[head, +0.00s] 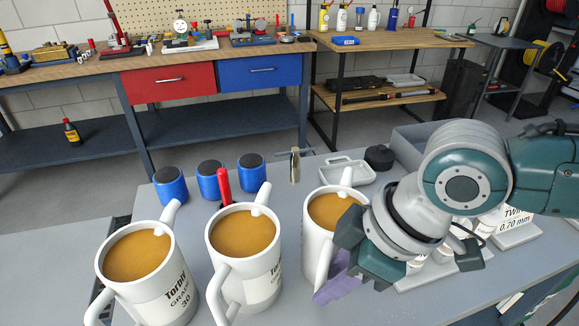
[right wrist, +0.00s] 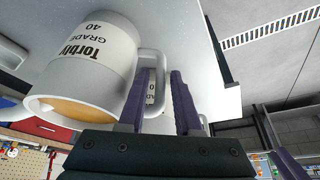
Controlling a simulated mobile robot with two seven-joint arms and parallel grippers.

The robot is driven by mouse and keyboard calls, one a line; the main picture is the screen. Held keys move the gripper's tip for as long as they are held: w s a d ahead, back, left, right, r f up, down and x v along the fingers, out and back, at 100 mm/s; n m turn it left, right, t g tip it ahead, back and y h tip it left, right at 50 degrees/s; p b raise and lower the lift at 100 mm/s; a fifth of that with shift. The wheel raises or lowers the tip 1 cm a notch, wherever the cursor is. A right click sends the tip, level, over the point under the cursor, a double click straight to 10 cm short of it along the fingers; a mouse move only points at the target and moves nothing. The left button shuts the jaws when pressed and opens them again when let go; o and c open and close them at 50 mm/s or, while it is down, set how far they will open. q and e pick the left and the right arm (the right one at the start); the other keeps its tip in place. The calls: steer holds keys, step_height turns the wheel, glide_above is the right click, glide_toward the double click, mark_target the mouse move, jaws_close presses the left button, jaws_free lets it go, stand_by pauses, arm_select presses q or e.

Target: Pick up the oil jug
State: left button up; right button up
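Three white jugs of amber oil stand on the grey table: a left jug (head: 172,290) marked Torbly Grade 30, a middle jug (head: 246,262), and a right jug (head: 318,240) partly hidden by my right arm. My right gripper (head: 334,284) is low beside the right jug, its purple fingers partly hidden. In the right wrist view a jug (right wrist: 88,58) marked Torbly Grade 40 appears upside down. Its handle (right wrist: 158,62) reaches between the spread fingers of my right gripper (right wrist: 160,85); contact cannot be told. My left gripper is out of view.
Blue cylinders (head: 208,180), a red-handled tool (head: 224,186) and a metal part (head: 295,166) stand behind the jugs. A pale tray (head: 347,171) and a black round item (head: 379,157) are behind the right jug. Several labelled items crowd the table right of my arm.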

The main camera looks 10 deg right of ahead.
steer(key=shift+x, duration=1.5)
steer(key=shift+a, duration=0.15)
jaws_close()
steer(key=shift+w+r, duration=0.1)
steer(key=shift+r, duration=0.1)
